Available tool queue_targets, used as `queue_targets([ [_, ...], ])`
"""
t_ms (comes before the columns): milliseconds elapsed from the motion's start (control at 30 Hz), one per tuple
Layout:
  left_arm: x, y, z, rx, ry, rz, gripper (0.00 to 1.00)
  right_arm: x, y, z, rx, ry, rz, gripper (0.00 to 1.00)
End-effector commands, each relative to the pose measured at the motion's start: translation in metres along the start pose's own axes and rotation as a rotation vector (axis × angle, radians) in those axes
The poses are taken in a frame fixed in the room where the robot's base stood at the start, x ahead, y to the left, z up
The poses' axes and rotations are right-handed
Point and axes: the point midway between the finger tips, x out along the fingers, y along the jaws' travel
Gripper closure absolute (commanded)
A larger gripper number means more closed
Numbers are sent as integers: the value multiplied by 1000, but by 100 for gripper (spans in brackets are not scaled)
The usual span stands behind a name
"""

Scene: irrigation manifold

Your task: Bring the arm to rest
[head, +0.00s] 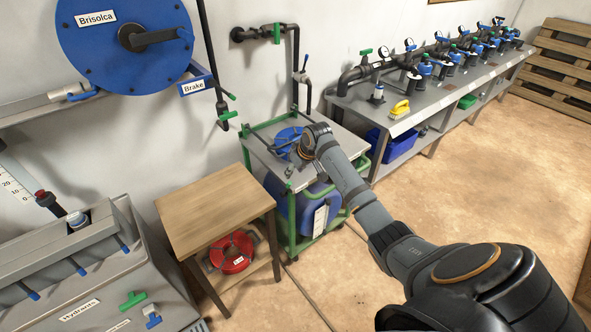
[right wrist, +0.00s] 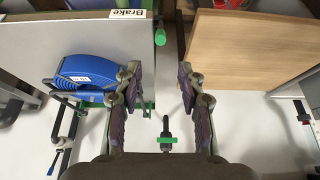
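My right arm (head: 352,188) reaches from the lower right in the head view, and its wrist end is over the green-framed cart (head: 294,247). In the right wrist view the two fingers of my right gripper (right wrist: 158,88) stand apart with a clear gap between them. Nothing is held between them. In the head view the fingers are small and hard to make out against the cart top. My left gripper is in neither view.
A wooden table (head: 215,205) with a red coil (head: 233,252) below stands left of the cart. A blue reel (head: 130,40) hangs upper left. Open floor (head: 480,180) lies at right.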

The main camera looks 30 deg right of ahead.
Motion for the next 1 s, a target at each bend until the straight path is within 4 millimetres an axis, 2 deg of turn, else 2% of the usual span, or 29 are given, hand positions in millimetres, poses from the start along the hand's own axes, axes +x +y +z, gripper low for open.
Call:
queue_targets([
  [200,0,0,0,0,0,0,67,-9,0,1,1,-2,-1,60],
  [600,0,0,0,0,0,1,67,-8,0,1,1,-2,-1,60],
  [667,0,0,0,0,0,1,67,-3,-1,4,5,-6,-1,60],
  [767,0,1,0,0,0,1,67,28,0,29,30,-29,8,60],
  [833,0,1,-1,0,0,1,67,65,0,63,59,-56,21,60],
  [867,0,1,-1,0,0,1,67,83,-1,82,72,-69,28,60],
  [900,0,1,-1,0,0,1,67,107,-2,109,87,-87,41,60],
  [967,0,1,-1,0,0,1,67,139,-5,154,105,-114,60,60],
  [1000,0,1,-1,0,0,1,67,157,-8,185,112,-132,72,60],
])
